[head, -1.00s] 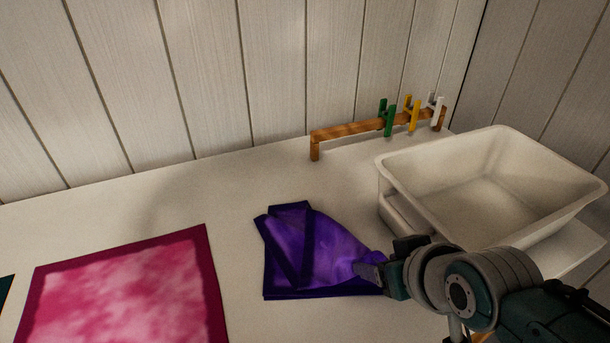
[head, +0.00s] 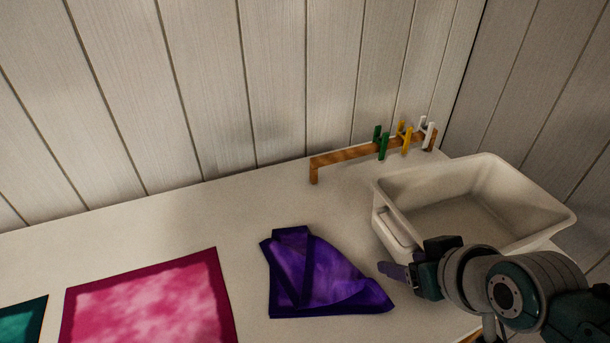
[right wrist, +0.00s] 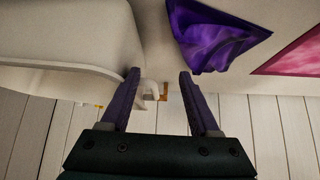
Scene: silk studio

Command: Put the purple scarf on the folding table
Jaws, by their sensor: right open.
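The purple scarf (head: 318,278) lies folded and rumpled on the white table (head: 175,225), with its lower right corner spread out. It also shows at the top of the right wrist view (right wrist: 212,38). My right gripper (head: 390,270) is open and empty, just right of the scarf and apart from it, in front of the white basin. In the right wrist view, its two fingers (right wrist: 155,100) are spread with nothing between them. My left gripper is not in view. I cannot tell whether this white table is the folding table.
A white basin (head: 390,190) stands right of the scarf, close to my right gripper. A wooden rack (head: 345,155) with green, yellow and white clips stands behind. A pink scarf (head: 150,300) and a teal cloth (head: 20,322) lie to the left. A plank wall closes the back.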

